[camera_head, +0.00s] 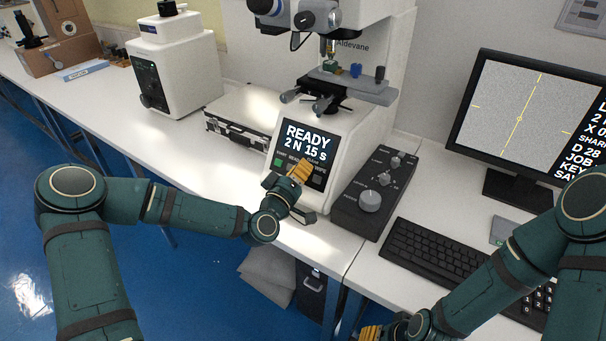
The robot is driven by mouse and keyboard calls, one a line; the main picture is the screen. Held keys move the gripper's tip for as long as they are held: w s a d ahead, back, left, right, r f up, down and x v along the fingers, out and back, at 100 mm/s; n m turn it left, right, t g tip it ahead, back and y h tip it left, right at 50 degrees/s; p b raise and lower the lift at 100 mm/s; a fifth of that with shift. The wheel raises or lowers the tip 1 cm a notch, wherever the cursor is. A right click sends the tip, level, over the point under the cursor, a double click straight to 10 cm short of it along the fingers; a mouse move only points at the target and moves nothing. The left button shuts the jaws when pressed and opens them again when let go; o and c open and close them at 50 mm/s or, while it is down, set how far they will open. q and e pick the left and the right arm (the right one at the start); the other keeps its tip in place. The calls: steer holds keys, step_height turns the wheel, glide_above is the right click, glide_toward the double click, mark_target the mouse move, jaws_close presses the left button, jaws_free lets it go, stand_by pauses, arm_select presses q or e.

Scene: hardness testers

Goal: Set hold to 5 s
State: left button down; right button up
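The hardness tester (345,120) stands on the white bench. Its front screen (306,143) reads "READY 2 N 15 s". A row of small labelled keys lies below the screen, with a green key (278,162) at its left end. The labels are too small to read surely. My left gripper (301,172) has its orange fingertips together, right at the key row, and hides part of it. I cannot tell whether it touches a key. My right gripper (370,332) is at the bottom edge, partly cut off, away from the tester.
A dark control box with a knob (370,200) stands right of the tester. A keyboard (430,255) and a monitor (530,120) are further right. A silver case (240,118) and a second white instrument (175,65) stand to the left. The bench's front edge runs below my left gripper.

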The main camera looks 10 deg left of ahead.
arm_select(q)
steer(key=shift+s, duration=0.1)
stand_by(0.4)
steer(key=shift+s+a+r, duration=0.2)
steer(key=shift+s+r, duration=0.15)
steer(key=shift+s, duration=0.1)
steer(key=s+p, duration=0.1)
steer(key=s+a+r, duration=0.1)
steer(key=s+r+p, duration=0.1)
steer(key=s, duration=0.1)
steer(key=shift+a+r+p, duration=0.2)
steer(key=shift+r+p, duration=0.05)
steer(key=shift+p, duration=0.05)
stand_by(0.8)
